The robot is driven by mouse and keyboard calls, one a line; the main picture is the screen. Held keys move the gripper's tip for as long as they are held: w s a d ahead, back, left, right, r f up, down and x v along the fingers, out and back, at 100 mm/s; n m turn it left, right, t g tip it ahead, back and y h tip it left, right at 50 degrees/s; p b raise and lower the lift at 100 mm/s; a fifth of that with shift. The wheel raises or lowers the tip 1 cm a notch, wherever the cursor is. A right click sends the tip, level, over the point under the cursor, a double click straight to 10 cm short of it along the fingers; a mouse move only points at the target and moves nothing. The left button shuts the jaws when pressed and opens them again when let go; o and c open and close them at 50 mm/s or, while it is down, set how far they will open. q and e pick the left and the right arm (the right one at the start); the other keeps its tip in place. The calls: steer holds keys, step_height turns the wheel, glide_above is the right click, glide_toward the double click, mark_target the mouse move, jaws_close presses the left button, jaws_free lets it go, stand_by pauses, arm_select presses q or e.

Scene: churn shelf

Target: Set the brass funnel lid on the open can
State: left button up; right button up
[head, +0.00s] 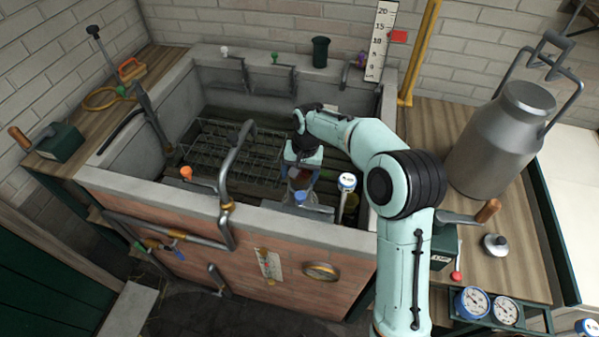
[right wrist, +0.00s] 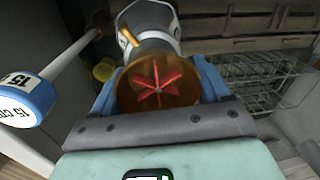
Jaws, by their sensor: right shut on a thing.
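The brass funnel lid (right wrist: 157,84) is a round brown-gold cone with a red star-shaped piece inside it. My right gripper (right wrist: 158,92) is shut on it, with a blue finger on either side. In the head view my right gripper (head: 301,170) is low inside the stone sink, near its front wall. A grey metal can (right wrist: 150,18) shows just beyond the lid in the right wrist view. The lid hides part of it, and I cannot tell whether the two touch. My left gripper is not in view.
The stone sink (head: 235,213) has a wire rack (head: 230,150) inside. A bent pipe (head: 232,165) rises at its front wall. A white-and-blue 15-degree gauge (right wrist: 25,100) stands close left of my gripper. A large milk can (head: 497,140) stands on the right wooden counter.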

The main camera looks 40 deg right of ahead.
steer(key=o, duration=1.2)
steer(key=shift+f, duration=0.1)
steer(key=shift+o, duration=0.2)
step_height(320, 180, up, 13)
steer(key=s+d+p, duration=0.1)
steer(key=shift+r+p, duration=0.2)
steer(key=shift+p, duration=0.2)
steer(key=shift+s+f, duration=0.1)
